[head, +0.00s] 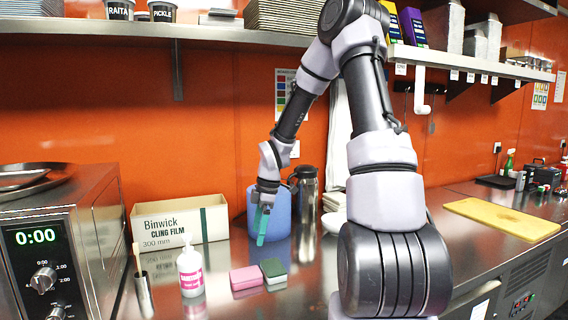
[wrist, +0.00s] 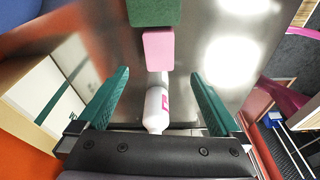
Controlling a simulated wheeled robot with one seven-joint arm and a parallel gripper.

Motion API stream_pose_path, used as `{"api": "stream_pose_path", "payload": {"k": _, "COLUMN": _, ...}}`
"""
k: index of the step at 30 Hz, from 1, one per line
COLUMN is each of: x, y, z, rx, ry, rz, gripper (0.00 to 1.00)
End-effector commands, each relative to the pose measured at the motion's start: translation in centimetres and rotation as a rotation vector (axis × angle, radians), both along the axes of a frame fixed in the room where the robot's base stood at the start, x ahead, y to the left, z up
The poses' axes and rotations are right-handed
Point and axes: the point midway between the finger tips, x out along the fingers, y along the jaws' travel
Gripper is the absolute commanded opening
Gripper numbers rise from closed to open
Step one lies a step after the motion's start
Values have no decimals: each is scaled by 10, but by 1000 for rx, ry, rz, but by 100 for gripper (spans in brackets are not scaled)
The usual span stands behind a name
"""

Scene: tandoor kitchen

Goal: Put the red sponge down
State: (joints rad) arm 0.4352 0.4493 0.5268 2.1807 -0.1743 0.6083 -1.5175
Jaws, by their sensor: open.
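A pinkish-red sponge (head: 246,278) lies flat on the steel counter, next to a dark green sponge (head: 273,270). The wrist view shows the pinkish sponge (wrist: 158,50) beyond my fingertips, with the green sponge (wrist: 154,11) above it in the picture. My gripper (head: 263,238) hangs over the counter behind the sponges, in front of the blue roll. In the wrist view my gripper (wrist: 158,76) has its two teal fingers wide apart, with nothing held between them. The pinkish sponge is apart from both fingers.
A white bottle with a pink label (head: 190,270) stands left of the sponges. Behind are a cling film box (head: 180,222), a blue roll (head: 281,212) and a steel flask (head: 307,190). A microwave (head: 62,245) stands at left. A yellow board (head: 502,219) lies at right.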

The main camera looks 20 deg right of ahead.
Motion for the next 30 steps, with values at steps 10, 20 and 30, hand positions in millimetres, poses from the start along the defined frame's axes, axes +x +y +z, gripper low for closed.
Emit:
{"api": "stream_pose_path", "payload": {"k": 10, "x": -44, "y": -16, "z": 119, "rx": -78, "ry": -86, "rz": -584, "gripper": 100}}
{"api": "stream_pose_path", "payload": {"k": 20, "x": -112, "y": -17, "z": 213, "rx": 102, "ry": -171, "rz": -1159, "gripper": 100}}
{"api": "stream_pose_path", "payload": {"k": 30, "x": -187, "y": -14, "z": 269, "rx": 449, "ry": -118, "rz": -1607, "gripper": 100}}
